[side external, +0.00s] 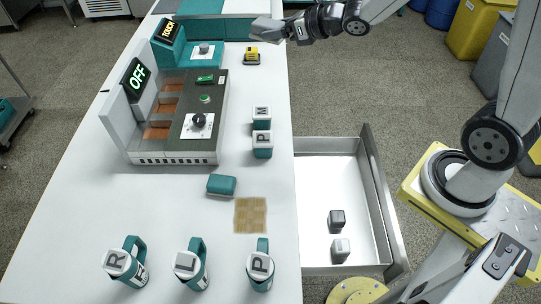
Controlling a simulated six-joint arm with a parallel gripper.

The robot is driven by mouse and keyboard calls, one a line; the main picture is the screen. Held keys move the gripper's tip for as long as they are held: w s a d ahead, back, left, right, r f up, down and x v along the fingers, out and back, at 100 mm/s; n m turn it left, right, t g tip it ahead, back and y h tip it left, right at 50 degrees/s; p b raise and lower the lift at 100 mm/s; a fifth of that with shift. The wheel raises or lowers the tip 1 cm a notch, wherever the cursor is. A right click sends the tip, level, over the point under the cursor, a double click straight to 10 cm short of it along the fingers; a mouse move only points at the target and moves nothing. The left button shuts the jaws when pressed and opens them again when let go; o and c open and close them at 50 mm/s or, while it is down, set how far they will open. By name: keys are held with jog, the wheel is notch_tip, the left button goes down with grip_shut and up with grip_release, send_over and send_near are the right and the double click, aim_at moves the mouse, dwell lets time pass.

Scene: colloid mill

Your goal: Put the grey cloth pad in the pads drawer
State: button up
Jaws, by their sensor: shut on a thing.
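My gripper (284,29) is at the top of the side external view, above the far right part of the white table. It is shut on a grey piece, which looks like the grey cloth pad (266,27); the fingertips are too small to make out. An open metal drawer (317,177) sticks out from the table's right side, well in front of my gripper. No label shows on it. A dark block (336,219) and a lighter grey block (340,249) lie inside near its front end.
The mill (180,115) with an OFF screen stands on the table (90,205). A yellow device (251,56) is below my gripper. Two lettered containers (262,145), a teal pad (222,184), a tan mat (251,215) and lettered mugs (191,265) line the table's right and front.

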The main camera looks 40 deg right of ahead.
jog(key=w+d+f+m+h, duration=0.1)
jog(key=w+d+f+h, duration=0.1)
jog(key=w+d+f, duration=0.3)
jog(key=w+d+f+m+h, duration=0.2)
jog(key=w+d+f, duration=0.3)
jog(key=f, duration=0.8)
jog(key=w, duration=0.3)
jog(key=shift+t, duration=0.4)
jog(key=shift+w, duration=0.1)
send_over(246, 80)
jog(key=s, duration=0.3)
notch_tip(246, 80, down, 6)
jog(key=shift+w+a+f, duration=0.15)
jog(key=shift+f, duration=0.05)
jog(key=shift+w+d+f, duration=0.2)
jog(key=shift+w+f, duration=1.05)
jog(key=shift+f, duration=0.15)
jog(key=shift+w+f, duration=0.1)
jog(key=shift+f, duration=0.05)
